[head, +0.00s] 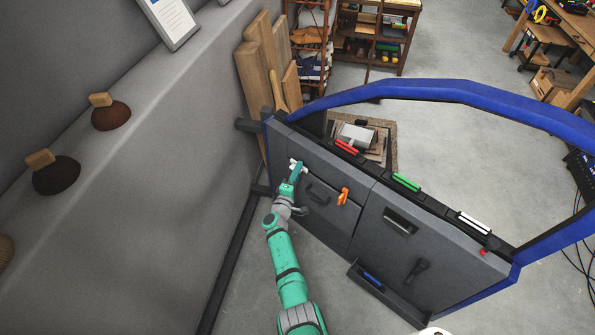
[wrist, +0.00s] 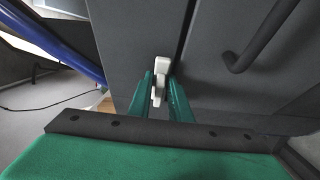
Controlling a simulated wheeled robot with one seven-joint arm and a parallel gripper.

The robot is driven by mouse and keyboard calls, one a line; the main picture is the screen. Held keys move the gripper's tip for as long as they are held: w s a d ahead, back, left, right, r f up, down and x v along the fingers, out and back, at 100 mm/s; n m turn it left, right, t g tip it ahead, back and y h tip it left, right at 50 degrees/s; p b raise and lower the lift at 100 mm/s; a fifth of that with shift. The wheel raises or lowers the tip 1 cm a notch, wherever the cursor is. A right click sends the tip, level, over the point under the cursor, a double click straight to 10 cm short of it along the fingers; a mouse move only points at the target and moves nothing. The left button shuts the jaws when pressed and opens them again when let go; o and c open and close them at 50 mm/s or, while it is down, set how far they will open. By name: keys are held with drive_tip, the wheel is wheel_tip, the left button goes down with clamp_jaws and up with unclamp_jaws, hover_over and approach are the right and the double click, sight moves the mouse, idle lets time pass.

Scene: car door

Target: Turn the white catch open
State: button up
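The white catch (head: 296,166) is on the upper left of the grey car door panel (head: 440,262), beside a dark seam. In the wrist view the white catch (wrist: 159,80) points up and down, with its wider head at the top. My gripper (head: 291,183) is right at the catch in the head view and partly covers it. In the wrist view the two green fingers of my gripper (wrist: 162,92) stand apart on either side of the catch's lower part. The left finger is very close to it; a narrow gap seems to show on the right.
An orange catch (head: 343,196) and a dark curved handle (head: 318,195) are to the right on the door; the handle (wrist: 262,40) also shows in the wrist view. The blue door frame (head: 430,88) arches above. Wooden boards (head: 262,62) lean against the wall at left.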

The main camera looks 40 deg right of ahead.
drive_tip(key=shift+o, duration=0.8)
drive_tip(key=shift+f, duration=0.1)
drive_tip(key=shift+n, duration=0.3)
